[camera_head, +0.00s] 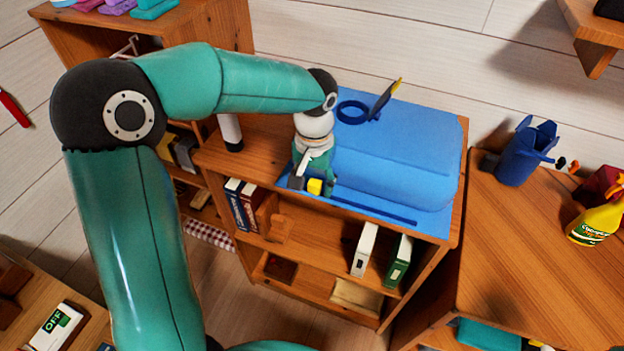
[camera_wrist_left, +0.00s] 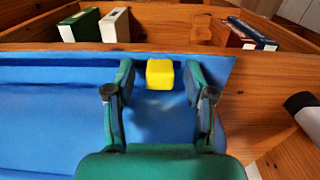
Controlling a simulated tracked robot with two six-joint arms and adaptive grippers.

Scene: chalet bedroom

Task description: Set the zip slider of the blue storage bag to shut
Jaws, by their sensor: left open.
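The blue storage bag (camera_head: 400,155) lies on top of the wooden bookcase, with a dark blue zip track along its front edge. The yellow zip slider (camera_head: 315,186) is near the left end of that track. My left gripper (camera_head: 312,188) points down over the bag's front left part. In the left wrist view the open fingers (camera_wrist_left: 159,82) stand on either side of the yellow slider (camera_wrist_left: 160,74), with a gap on both sides. The bag (camera_wrist_left: 50,105) fills the left and middle there. My right gripper is not in view.
Books (camera_head: 365,248) stand on the shelf below the bag. A dark blue ring (camera_head: 353,112) is at the bag's back. A white and black cylinder (camera_head: 230,131) stands left of the bag. A desk to the right holds a blue cup (camera_head: 522,155) and a yellow bottle (camera_head: 596,222).

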